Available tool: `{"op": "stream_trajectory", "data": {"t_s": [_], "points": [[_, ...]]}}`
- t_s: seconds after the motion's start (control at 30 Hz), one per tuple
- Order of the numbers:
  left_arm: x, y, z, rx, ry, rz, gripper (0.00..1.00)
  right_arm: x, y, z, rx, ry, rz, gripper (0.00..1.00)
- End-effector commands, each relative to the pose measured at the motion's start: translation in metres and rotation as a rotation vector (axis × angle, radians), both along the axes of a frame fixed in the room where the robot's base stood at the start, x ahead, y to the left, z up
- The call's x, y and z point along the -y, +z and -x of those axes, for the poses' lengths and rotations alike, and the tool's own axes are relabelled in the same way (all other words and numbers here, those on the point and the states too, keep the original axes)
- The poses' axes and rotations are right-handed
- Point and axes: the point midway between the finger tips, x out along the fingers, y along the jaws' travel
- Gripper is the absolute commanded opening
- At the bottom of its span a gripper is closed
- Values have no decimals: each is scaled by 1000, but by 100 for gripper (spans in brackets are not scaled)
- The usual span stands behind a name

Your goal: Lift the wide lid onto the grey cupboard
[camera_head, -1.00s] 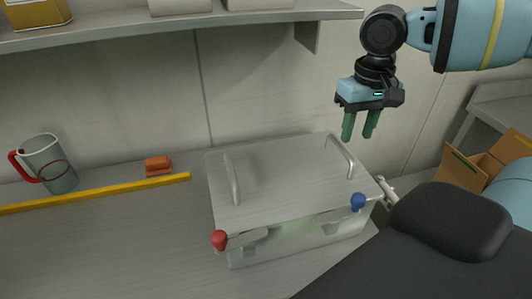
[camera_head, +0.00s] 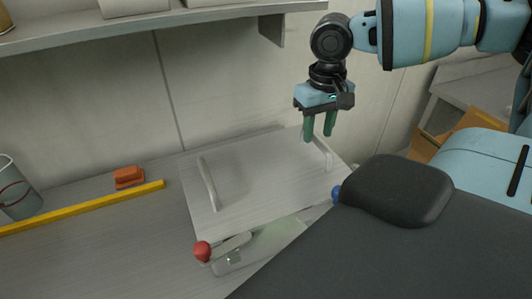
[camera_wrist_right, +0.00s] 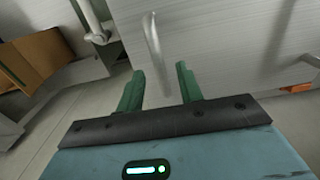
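The wide lid (camera_head: 255,175) is a flat grey metal plate with a handle near each end. It lies on a pale, see-through box (camera_head: 265,247) on the bench. My right gripper (camera_head: 318,137) is open and points down at the lid's right handle (camera_head: 326,155). In the right wrist view, that handle (camera_wrist_right: 153,48) shows beyond the gap between the open fingers (camera_wrist_right: 159,82), with nothing gripped. The lid's left handle (camera_head: 208,185) is free. My left gripper is out of view. I cannot pick out the grey cupboard for sure.
A red knob (camera_head: 202,251) and a blue knob (camera_head: 336,193) sit at the box's front. A shelf (camera_head: 150,20) overhangs the back. A cardboard box (camera_head: 425,147) is at right.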

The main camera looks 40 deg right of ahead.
Motion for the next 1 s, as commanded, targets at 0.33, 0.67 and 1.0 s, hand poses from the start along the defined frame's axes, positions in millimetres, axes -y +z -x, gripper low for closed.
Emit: {"op": "stream_trajectory", "data": {"t_s": [0.33,0.67,1.0], "points": [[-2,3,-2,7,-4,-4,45,0,-38,1,1,-1,0,36],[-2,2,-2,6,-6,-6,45,0,-39,1,2,-1,1,23],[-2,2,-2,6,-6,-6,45,0,-38,1,2,-1,1,0]]}}
